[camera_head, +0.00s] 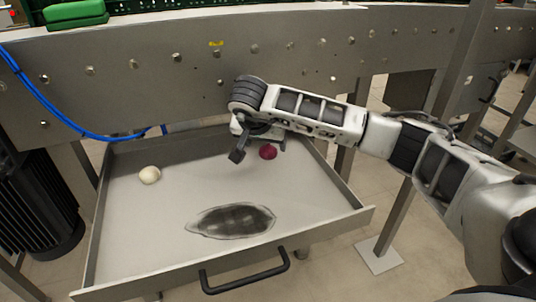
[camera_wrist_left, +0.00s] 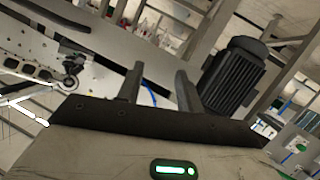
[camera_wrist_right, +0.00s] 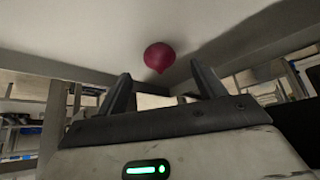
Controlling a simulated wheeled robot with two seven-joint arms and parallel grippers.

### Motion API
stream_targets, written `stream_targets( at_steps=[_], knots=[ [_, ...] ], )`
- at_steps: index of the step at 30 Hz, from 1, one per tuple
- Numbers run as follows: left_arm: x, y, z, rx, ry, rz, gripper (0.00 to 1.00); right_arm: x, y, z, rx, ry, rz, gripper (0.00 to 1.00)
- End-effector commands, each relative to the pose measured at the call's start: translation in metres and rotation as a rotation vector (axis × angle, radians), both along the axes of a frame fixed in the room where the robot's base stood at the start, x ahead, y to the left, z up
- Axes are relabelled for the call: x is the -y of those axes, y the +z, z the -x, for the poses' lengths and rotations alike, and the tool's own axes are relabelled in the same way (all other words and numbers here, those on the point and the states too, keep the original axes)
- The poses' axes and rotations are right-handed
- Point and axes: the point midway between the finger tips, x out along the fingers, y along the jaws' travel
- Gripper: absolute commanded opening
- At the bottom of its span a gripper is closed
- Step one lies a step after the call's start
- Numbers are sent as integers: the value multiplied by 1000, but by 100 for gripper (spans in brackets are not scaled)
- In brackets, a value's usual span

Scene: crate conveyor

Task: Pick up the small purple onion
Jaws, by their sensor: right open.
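The small purple onion (camera_head: 268,152) is a round, dark red-purple bulb near the back right of the open metal drawer. In the right wrist view the onion (camera_wrist_right: 159,56) shows whole, just beyond the fingertips and roughly centred between them. My right gripper (camera_head: 259,150) reaches over the drawer's back right part, with its fingers apart and nothing between them; it also shows in the right wrist view (camera_wrist_right: 160,74). My left gripper (camera_wrist_left: 159,72) shows only in its own wrist view, with fingers apart and empty, away from the onion.
The drawer (camera_head: 335,222) has raised walls and a dark front handle (camera_head: 245,279). A whitish round bulb (camera_head: 149,175) lies at its left, and a flat, dark pointed oval (camera_head: 232,220) near its front. The conveyor's metal side (camera_head: 180,62) stands behind. A post (camera_head: 408,205) stands right.

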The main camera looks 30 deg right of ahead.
Motion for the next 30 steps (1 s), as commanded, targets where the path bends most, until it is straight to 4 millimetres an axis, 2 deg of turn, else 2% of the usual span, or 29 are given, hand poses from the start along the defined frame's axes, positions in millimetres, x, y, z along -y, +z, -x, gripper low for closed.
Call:
stream_targets(
  at_steps=[4,7,17,18,23,30],
  knots=[
    [3,-8,1,-5,-2,41,36,9,-24,-7,-3,-3,-1,69],
    [4,-1,-1,9,-5,77,36,14,-35,-13,-2,-1,-2,69],
    [7,10,-4,26,-4,114,36,19,-41,-17,0,0,0,69],
    [7,10,-4,27,-4,114,36,19,-41,-17,0,0,0,66],
    [7,9,-4,27,-3,114,36,19,-40,-17,-1,0,-1,22],
    [7,9,-4,23,-4,114,36,19,-40,-17,0,-1,0,21]
  ],
)
